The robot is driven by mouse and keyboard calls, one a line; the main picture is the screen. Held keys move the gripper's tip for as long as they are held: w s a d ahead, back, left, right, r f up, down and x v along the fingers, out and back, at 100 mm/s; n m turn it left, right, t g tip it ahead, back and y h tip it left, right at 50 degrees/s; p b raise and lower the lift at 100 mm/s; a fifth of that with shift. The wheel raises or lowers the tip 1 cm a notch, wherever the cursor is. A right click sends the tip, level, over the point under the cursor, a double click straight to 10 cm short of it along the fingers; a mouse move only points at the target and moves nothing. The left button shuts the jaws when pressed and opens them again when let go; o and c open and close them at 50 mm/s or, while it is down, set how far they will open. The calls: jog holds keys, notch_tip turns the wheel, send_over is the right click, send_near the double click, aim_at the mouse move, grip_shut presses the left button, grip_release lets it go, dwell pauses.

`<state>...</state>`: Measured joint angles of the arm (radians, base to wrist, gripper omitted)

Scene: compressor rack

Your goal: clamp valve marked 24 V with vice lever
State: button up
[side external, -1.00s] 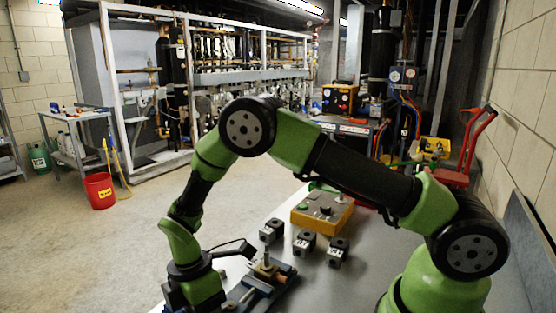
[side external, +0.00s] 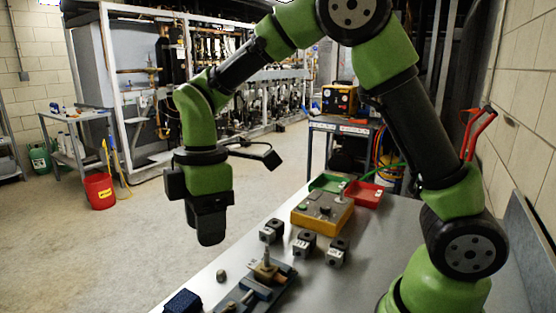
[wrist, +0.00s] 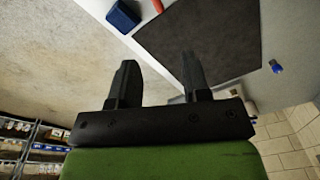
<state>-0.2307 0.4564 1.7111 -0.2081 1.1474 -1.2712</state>
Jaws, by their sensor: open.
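My gripper (side external: 208,235) hangs pointing down, high above the left edge of the bench. In the wrist view its two fingers (wrist: 160,78) stand apart with nothing between them. A blue-grey vice (side external: 280,287) lies on the bench, right of and below my gripper. A brass-coloured valve part with an upright stem (side external: 266,267) sits at the vice; I cannot tell whether it is clamped. Three dark blocks with pale labelled faces stand behind it: left (side external: 271,231), middle (side external: 304,243) and right (side external: 337,251). Their markings are too small to read. The vice lever is not clearly distinguishable.
A yellow control box (side external: 322,211), a green tray (side external: 329,183) and a red tray (side external: 364,195) stand further back. A dark blue block (side external: 183,302) and a small cylinder (side external: 221,276) lie near the left edge. The bench's right side is clear.

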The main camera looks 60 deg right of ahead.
jog(key=s+d+r+m+t+y, duration=0.1)
jog(key=s+d+r+m+t, duration=0.3)
jog(key=s+r+m, duration=0.5)
jog(key=shift+s+d+r+m, duration=0.2)
jog(key=shift+r+m, duration=0.05)
jog(key=shift+m, duration=0.45)
jog(key=w+a+f+n+g+h, duration=0.1)
jog(key=w+a+f+n+g, duration=0.2)
jog(key=w+f+n, duration=0.5)
jog(key=w+a+f+n+g+h, duration=0.1)
jog(key=w+a+f+n+g, duration=0.25)
jog(key=f+n, duration=0.45)
jog(key=f, duration=0.3)
jog(key=s+f+m, duration=0.1)
jog(key=f, duration=0.3)
jog(key=f+m, duration=0.1)
jog(key=f, duration=0.3)
jog(key=shift+s+a+f+t, duration=0.1)
jog(key=shift+s+f+t, duration=0.05)
jog(key=shift+f+t, duration=0.1)
